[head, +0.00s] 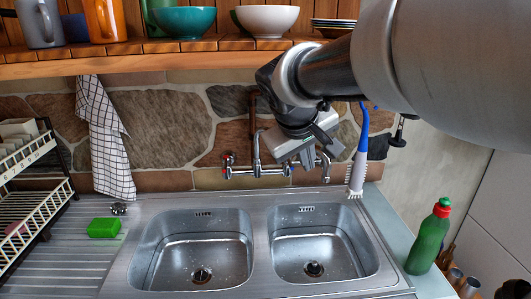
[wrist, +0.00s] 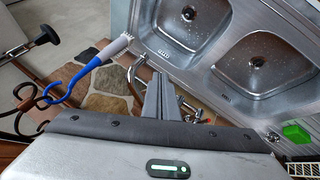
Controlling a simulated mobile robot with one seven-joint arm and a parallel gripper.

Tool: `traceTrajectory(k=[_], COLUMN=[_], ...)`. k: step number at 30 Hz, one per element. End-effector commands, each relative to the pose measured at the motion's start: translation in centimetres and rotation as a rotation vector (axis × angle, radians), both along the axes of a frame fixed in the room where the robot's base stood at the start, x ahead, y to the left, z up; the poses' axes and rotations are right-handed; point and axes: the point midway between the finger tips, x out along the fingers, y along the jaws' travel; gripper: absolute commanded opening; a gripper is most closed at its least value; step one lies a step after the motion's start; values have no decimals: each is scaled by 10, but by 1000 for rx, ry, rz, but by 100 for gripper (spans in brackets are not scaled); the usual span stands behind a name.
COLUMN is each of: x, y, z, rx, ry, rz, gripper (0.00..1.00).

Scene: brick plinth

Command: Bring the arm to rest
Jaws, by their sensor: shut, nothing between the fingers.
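My gripper (head: 308,163) hangs in front of the stone wall, close to the tap (head: 257,160) above the double sink (head: 255,245). My arm reaches in from the upper right. In the wrist view my gripper's fingers (wrist: 160,88) are together with nothing between them. A blue-handled brush (head: 359,160) hangs from a hook just right of my gripper, apart from it. It also shows in the wrist view (wrist: 95,65). Part of the tap is hidden behind my gripper.
A wooden shelf (head: 180,62) above carries a teal bowl (head: 182,22), a white bowl (head: 266,20) and mugs. A checked towel (head: 104,140) hangs at left, above a green sponge (head: 104,228). A dish rack (head: 28,190) stands far left, a green bottle (head: 428,240) at right. Both basins are empty.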

Motion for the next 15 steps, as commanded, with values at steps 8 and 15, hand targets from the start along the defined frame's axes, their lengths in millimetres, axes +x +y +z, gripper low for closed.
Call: traceTrajectory(k=[8, 15], x=[-62, -171], y=[-10, -15], z=[21, 12], rx=[74, 305], ry=[11, 35], rz=[-61, -170], gripper=[0, 0])
